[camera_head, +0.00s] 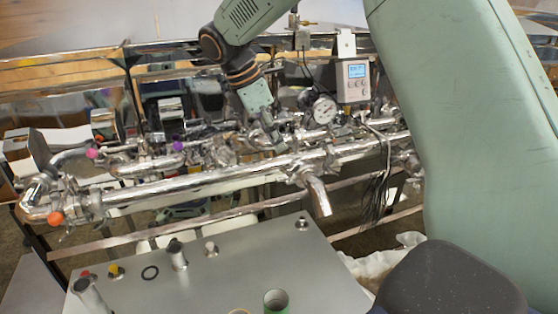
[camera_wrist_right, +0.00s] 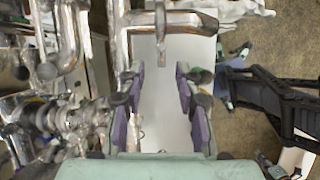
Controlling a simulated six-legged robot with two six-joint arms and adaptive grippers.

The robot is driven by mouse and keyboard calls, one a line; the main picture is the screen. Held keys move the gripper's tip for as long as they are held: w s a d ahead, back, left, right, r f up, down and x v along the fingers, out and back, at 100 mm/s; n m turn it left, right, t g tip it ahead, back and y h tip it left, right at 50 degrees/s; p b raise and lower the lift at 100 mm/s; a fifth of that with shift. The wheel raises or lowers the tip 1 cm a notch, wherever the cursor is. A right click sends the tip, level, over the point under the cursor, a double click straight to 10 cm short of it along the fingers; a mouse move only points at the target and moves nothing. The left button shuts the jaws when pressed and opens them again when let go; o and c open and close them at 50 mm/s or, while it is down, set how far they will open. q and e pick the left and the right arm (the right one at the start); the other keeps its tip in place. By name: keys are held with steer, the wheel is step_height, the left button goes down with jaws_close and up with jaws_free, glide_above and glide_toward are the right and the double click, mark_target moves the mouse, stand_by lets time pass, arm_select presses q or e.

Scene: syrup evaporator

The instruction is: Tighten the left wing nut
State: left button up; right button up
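The steel pipework with clamps (camera_head: 190,183) runs across the middle of the head view. My right gripper (camera_head: 268,126) reaches down from above to the clamps and valves near the pipe's middle. In the right wrist view it is open (camera_wrist_right: 160,80), with purple pads apart and nothing held. Ahead of the pads, a thin metal piece (camera_wrist_right: 161,45) stands out from a steel pipe (camera_wrist_right: 175,22). I cannot tell if it is the left wing nut. Clamp fittings (camera_wrist_right: 80,118) lie left of the fingers. No wing nut is clearly distinguishable in the head view. My left gripper is not seen.
A pressure gauge (camera_head: 324,109) and a white controller box (camera_head: 353,80) with hanging cables stand just right of the right gripper. A grey metal table (camera_head: 230,265) with small fittings is in front. An orange knob (camera_head: 56,218) is at the pipe's left end.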

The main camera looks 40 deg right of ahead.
mark_target(292, 169)
steer(key=x, duration=0.3)
steer(key=p+x, duration=0.1)
steer(key=x, duration=0.3)
steer(key=shift+d+f, duration=0.2)
steer(key=shift+d, duration=0.15)
steer(key=shift+s+a, duration=0.15)
steer(key=shift+a, duration=0.05)
steer(key=shift+s+r, duration=0.1)
steer(key=shift+s, duration=0.1)
steer(key=shift+c, duration=0.3)
steer(key=shift+w+d, duration=0.2)
steer(key=shift+d, duration=0.05)
steer(key=c, duration=0.4)
steer(key=shift+c, duration=1.1)
steer(key=shift+a, duration=0.1)
jaws_close()
